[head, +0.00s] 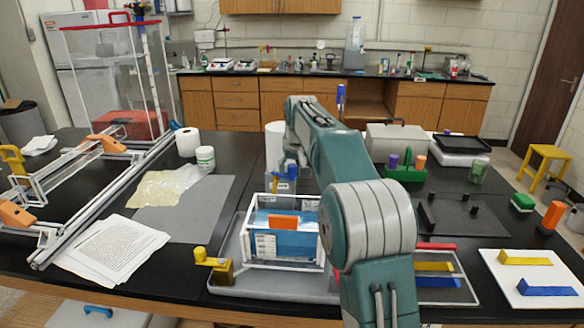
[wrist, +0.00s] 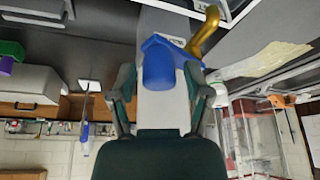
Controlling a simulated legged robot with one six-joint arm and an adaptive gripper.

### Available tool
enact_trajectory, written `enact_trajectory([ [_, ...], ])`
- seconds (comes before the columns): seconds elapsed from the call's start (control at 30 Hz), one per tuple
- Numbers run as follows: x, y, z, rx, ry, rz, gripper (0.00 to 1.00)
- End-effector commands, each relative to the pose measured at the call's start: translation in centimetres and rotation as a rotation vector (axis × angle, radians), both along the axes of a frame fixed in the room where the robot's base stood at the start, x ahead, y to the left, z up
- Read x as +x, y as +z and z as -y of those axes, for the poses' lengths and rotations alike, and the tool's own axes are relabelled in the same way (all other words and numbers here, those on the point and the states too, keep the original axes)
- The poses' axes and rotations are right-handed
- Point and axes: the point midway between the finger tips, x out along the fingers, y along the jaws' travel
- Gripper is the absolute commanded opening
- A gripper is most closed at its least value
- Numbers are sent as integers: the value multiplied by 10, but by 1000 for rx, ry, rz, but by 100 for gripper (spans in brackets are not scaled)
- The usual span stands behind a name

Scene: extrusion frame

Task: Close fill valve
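A grey fixture (head: 283,187) with a blue handle (head: 290,167) and a small brass-yellow part (head: 277,183) stands behind the white-framed tank; I take it to be the fill valve. In the wrist view the blue handle (wrist: 160,66) sits before a pale grey body (wrist: 162,110), with a curved brass spout (wrist: 206,32) beside it. My gripper (wrist: 163,80) has its two teal fingers spread, one on each side of the handle. A gap shows at the left finger; contact at the right finger is unclear. My gripper is hardly visible in the head view, where my arm reaches down to the fixture.
The framed tank (head: 284,266) holds blue contents and an orange block, on a grey tray (head: 225,283). A yellow valve-like part (head: 213,264) sits at the tray's left. A white roll (head: 187,142) and a lidded jar (head: 205,157) stand left; a green caddy (head: 405,174) stands right.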

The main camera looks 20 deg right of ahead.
Motion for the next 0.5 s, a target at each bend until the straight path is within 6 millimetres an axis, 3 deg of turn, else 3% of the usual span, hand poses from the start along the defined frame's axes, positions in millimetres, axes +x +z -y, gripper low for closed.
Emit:
enact_trajectory([
  [0.03, 0, 0, 0, 0, 0, 0, 25],
  [0.1, 0, 0, 0, 0, 0, 0, 0],
  [0.5, 4, -1, 4, 1, 92, -3, 0],
])
